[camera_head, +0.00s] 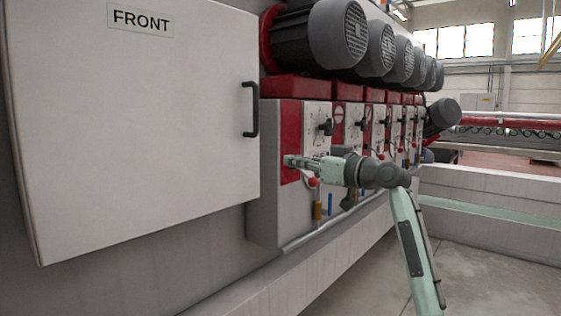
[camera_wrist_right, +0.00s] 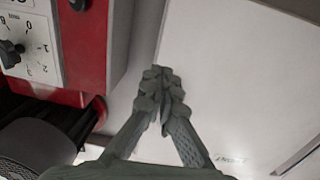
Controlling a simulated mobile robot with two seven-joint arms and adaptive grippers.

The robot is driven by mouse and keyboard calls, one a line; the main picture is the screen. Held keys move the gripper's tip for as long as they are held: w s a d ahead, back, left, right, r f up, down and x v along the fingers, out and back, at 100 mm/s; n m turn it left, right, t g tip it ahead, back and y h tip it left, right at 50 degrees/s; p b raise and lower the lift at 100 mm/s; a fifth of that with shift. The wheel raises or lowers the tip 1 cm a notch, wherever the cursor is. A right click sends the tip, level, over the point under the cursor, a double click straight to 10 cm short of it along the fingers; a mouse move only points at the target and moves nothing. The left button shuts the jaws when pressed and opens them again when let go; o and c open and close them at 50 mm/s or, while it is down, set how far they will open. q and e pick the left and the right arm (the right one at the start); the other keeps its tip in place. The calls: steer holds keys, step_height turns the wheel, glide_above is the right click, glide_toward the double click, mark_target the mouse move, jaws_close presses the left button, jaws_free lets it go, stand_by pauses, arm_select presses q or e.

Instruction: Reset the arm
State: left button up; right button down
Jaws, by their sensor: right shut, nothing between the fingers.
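My right gripper (camera_head: 292,161) reaches in from the right in the head view, its fingers pointing left. It lies in front of the red strip on the nearest control panel of the machine. In the right wrist view, its fingertips (camera_wrist_right: 163,92) are together with nothing between them. They lie over the pale surface between the red panel (camera_wrist_right: 88,45) and the white door (camera_wrist_right: 235,80). I cannot tell whether they touch anything. My right arm (camera_head: 412,240) rises from the lower right. My left gripper is not in view.
The cabinet door (camera_head: 130,130) marked FRONT, with a black handle (camera_head: 251,110), fills the left. Black dials (camera_head: 325,127), red-tipped levers and small pipes stick out near my right gripper. Large motors (camera_head: 340,35) hang above. Open floor (camera_head: 480,280) lies at the lower right.

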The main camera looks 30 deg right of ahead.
steer(key=v, duration=0.4)
steer(key=s+a+f+m+g+h, duration=0.1)
steer(key=f+g, duration=0.1)
steer(key=f, duration=0.9)
steer(key=s+a+f+g+h, duration=0.2)
steer(key=f, duration=1)
steer(key=s+a+f+m+g+h, duration=0.1)
steer(key=f+g, duration=0.1)
steer(key=f, duration=0.9)
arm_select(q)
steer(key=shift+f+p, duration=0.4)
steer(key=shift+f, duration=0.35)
arm_select(e)
steer(key=s+a+f+g+h, duration=0.1)
steer(key=s+a+f+g, duration=0.2)
steer(key=s+f, duration=1)
steer(key=s+a+f+g+h, duration=0.2)
steer(key=s+f+g, duration=0.3)
steer(key=s+f, duration=0.8)
steer(key=s, duration=0.3)
steer(key=shift+s+a+f, duration=0.35)
steer(key=shift+a, duration=0.05)
